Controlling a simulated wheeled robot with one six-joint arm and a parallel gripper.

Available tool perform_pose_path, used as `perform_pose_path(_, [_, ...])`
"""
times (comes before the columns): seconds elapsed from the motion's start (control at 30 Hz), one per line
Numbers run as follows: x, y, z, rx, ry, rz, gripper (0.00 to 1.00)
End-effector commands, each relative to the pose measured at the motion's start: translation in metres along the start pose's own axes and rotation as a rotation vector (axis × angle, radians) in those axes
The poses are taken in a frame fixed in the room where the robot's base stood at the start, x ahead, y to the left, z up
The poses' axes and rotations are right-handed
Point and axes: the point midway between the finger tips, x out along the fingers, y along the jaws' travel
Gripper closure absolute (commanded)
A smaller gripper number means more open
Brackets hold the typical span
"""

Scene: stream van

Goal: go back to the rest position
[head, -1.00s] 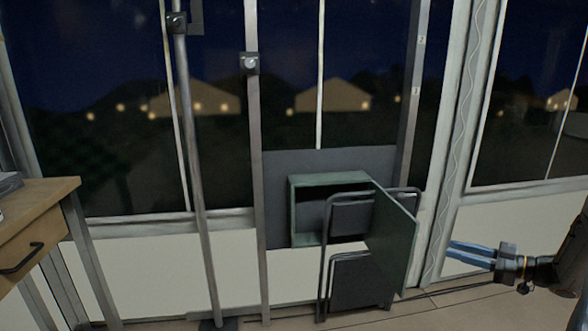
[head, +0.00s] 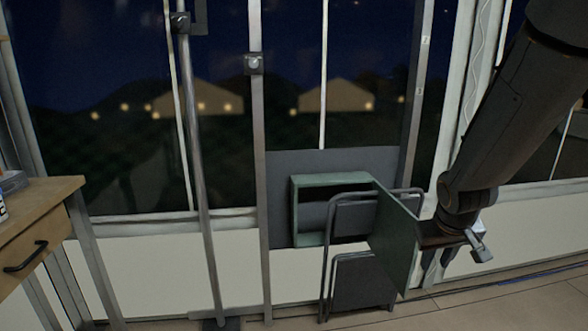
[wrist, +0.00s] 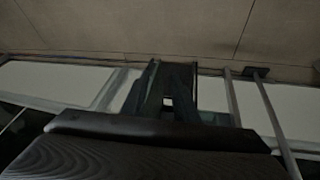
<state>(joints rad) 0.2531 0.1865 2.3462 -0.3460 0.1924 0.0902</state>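My arm reaches in from the upper right of the head view. My gripper (head: 438,268) hangs low at its end, just right of the green cabinet's open door. Its two fingers are small and dark here and look apart, with nothing seen between them.
A green cabinet (head: 300,212) with its door (head: 393,240) swung open is at the wall. A dark folding chair (head: 355,280) stands in front of it. Two upright poles (head: 258,180) rise left of it. A wooden drawer unit (head: 35,235) is at the left edge.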

Motion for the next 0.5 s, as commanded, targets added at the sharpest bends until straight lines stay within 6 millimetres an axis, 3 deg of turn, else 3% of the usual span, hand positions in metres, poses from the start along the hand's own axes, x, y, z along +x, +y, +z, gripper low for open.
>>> perform_pose_path(0.1, [-0.029, -0.036, 0.058, 0.037, -0.145, -0.04, 0.73])
perform_pose_path(0.3, [-0.069, -0.083, 0.136, 0.077, -0.34, -0.116, 0.73])
perform_pose_path(0.4, [-0.086, -0.104, 0.167, 0.086, -0.416, -0.155, 0.73])
perform_pose_path(0.5, [-0.072, -0.121, 0.163, 0.044, -0.401, -0.166, 0.73])
